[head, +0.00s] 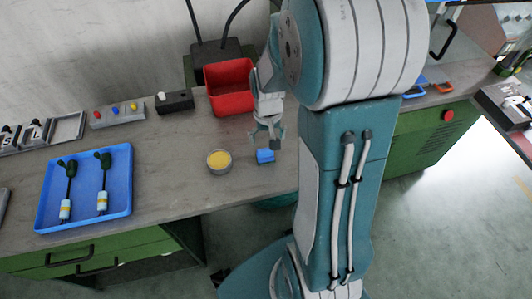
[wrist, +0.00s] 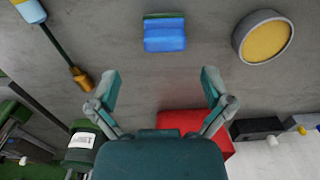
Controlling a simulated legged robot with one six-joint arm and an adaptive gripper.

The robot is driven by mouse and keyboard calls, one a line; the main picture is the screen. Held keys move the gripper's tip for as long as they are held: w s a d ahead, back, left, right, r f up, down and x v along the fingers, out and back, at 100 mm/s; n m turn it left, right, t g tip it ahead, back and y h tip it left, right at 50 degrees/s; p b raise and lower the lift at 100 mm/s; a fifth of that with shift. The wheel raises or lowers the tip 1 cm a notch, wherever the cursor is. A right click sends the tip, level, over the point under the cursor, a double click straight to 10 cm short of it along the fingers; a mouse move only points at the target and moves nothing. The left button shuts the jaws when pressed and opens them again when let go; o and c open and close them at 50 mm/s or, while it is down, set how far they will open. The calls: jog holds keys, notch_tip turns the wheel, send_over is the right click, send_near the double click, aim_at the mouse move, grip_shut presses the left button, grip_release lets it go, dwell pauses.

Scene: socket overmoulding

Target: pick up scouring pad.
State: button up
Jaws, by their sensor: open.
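The scouring pad (head: 265,156) is a small blue block on the grey worktop near its front edge, just right of a round dish. In the wrist view the pad (wrist: 164,35) shows a thin dark green layer along its top side and lies beyond the fingertips, near the middle. My gripper (head: 266,138) hangs just behind and above the pad in the head view. In the wrist view my gripper (wrist: 160,77) has its two fingers spread wide, with only bare worktop between them. Nothing is held.
The round dish with yellow filling (head: 219,161) stands close left of the pad. A red bin (head: 230,86) is behind my gripper. A blue tray (head: 87,188) with two tools is at left. In the wrist view a rod with an orange tip (wrist: 82,78) lies left of the pad.

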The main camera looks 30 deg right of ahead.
aim_at(264, 150)
jog(key=shift+f, duration=0.7)
jog(key=shift+a+f, duration=0.35)
jog(key=shift+f, duration=0.25)
jog(key=f, duration=0.3)
jog(key=shift+w+a+f, duration=0.1)
jog(key=shift+w+f, duration=0.1)
jog(key=shift+f, duration=0.05)
jog(key=shift+d+f, duration=0.3)
jog(key=shift+f, duration=0.3)
jog(key=shift+a, duration=0.2)
jog(key=c, duration=1.1)
